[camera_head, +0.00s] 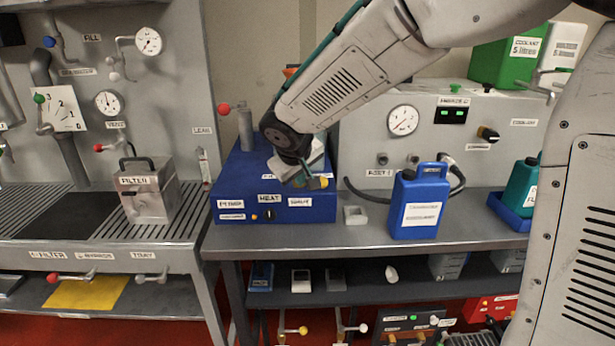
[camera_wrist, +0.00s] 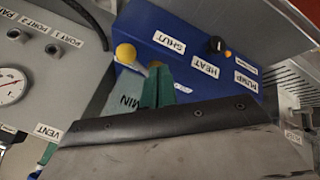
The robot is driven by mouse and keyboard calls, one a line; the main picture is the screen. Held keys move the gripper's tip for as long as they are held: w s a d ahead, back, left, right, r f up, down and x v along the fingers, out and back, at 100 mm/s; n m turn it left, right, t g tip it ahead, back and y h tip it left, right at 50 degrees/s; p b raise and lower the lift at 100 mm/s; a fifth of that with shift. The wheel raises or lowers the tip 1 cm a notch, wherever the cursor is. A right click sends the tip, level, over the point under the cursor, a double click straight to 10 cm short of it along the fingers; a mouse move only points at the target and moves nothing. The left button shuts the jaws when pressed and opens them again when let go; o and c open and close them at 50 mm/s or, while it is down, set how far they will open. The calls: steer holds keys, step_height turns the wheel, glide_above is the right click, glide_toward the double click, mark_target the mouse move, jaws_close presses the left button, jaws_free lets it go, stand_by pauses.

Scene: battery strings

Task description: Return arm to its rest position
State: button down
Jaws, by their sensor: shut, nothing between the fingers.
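My arm reaches in from the upper right in the head view and bends down over the blue unit (camera_head: 227,180) with PUMP, HEAT and SHUT labels. My gripper (camera_head: 301,180) is at its front right, partly hidden by the wrist. In the wrist view the green fingertips of my gripper (camera_wrist: 158,84) are together with nothing between them. A yellow ball knob (camera_wrist: 126,53) shows close beside the fingertips; I cannot tell whether they touch. The blue unit (camera_wrist: 190,25) fills the upper middle of the wrist view.
A blue container (camera_head: 419,205) stands right of the unit, beside a small white holder (camera_head: 355,215). A grey gauge console (camera_head: 365,150) stands behind. A metal filter box (camera_head: 147,190) is on the left bench. Bare bench (camera_head: 300,236) lies in front.

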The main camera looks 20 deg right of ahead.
steer(key=d+r+v, duration=0.1)
steer(key=d+v, duration=0.1)
steer(key=v, duration=0.7)
steer(key=s+d+f+m+g+y, duration=0.1)
steer(key=s+d, duration=0.2)
steer(key=s, duration=0.7)
steer(key=s+d+f+m+g+y, duration=0.1)
steer(key=s+d+f+m+g, duration=0.1)
steer(key=s, duration=0.8)
steer(key=s+d+f+m+g, duration=0.1)
steer(key=s+d, duration=0.3)
steer(key=s, duration=0.6)
steer(key=shift+s+d+f+g+y, duration=0.3)
steer(key=shift+d+g+y, duration=0.1)
steer(key=shift+g, duration=0.1)
